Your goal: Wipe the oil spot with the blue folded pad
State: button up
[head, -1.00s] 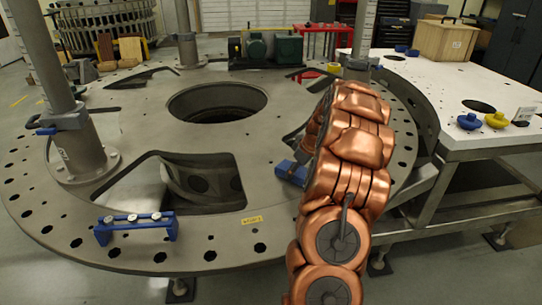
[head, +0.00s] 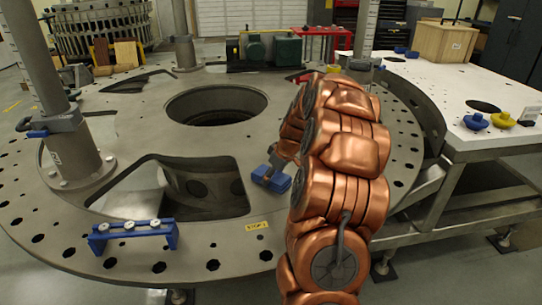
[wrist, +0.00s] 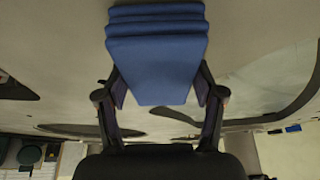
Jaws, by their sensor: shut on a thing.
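The blue folded pad (head: 272,179) is at the right part of the round steel turret plate (head: 225,240), right of the large front cutout. In the wrist view the pad (wrist: 155,65) shows as stacked blue layers. My gripper (wrist: 160,88) is shut on it, with one dark finger on each side. In the head view my gripper (head: 277,170) is partly hidden by my copper arm. I cannot tell whether the pad touches the plate. I cannot make out the oil spot in either view.
A blue bracket (head: 132,234) stands on the plate's front left, and a clamped post (head: 70,150) at the left. The plate has a round central hole and large cutouts. A white side table (head: 455,90) at the right holds blue and yellow knobs and a wooden box (head: 445,41).

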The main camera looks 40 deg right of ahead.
notch_tip(320, 180, up, 3)
jog(key=shift+a+f, duration=0.1)
jog(key=shift+f, duration=0.1)
jog(key=shift+r, duration=2.8)
